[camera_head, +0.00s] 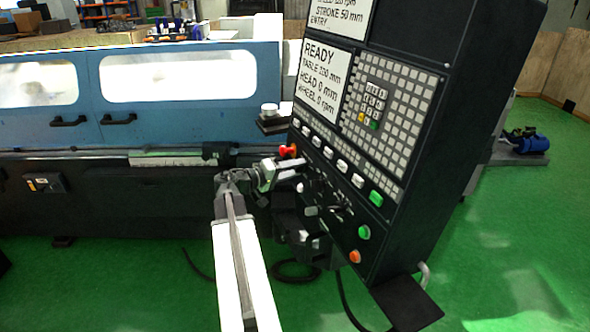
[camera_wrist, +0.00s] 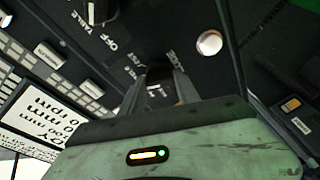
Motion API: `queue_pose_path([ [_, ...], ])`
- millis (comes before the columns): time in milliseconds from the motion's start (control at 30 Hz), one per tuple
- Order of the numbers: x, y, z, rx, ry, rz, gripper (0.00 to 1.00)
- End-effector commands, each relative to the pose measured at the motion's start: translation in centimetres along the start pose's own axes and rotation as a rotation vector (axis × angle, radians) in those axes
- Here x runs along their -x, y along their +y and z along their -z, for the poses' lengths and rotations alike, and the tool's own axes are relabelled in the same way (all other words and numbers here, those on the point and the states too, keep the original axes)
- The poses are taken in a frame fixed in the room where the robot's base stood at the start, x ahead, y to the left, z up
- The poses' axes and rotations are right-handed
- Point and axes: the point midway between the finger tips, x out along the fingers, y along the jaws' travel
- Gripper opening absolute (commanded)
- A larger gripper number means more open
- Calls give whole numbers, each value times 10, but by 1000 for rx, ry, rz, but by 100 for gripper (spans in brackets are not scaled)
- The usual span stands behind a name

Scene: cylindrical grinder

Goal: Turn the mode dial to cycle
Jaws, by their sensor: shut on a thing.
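The black control panel (camera_head: 395,120) stands tilted in the head view, with a screen (camera_head: 325,75) reading READY. My gripper (camera_head: 304,170) reaches the left side of its lower part. In the wrist view, the two fingers of my gripper (camera_wrist: 159,80) point at the panel and are closed on a small dark dial (camera_wrist: 157,91), mostly hidden between them. Small white labels sit around it, too small or cut off to read surely. I cannot tell the dial's pointer direction. In the head view the gripped dial is hidden by my gripper.
Another knob (camera_wrist: 96,12) with an OFF label and a pale round button (camera_wrist: 209,42) lie near the fingers. A red button (camera_head: 287,151), a green button (camera_head: 364,232) and an orange button (camera_head: 355,257) are on the panel. The blue grinder (camera_head: 190,90) stands behind; green floor is open at right.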

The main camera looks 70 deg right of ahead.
Motion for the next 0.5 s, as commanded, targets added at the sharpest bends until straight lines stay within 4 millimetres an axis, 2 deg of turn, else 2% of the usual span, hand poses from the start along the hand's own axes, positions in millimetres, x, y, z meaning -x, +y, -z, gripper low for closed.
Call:
queue_pose_path([
  [333,1,-1,-1,-3,-2,3,0],
  [367,1,-1,-1,-3,-2,3,44],
  [400,1,-1,-1,-3,-2,3,55],
  [433,1,-1,-1,-2,-2,3,59],
  [500,1,-1,0,-2,-1,2,59],
])
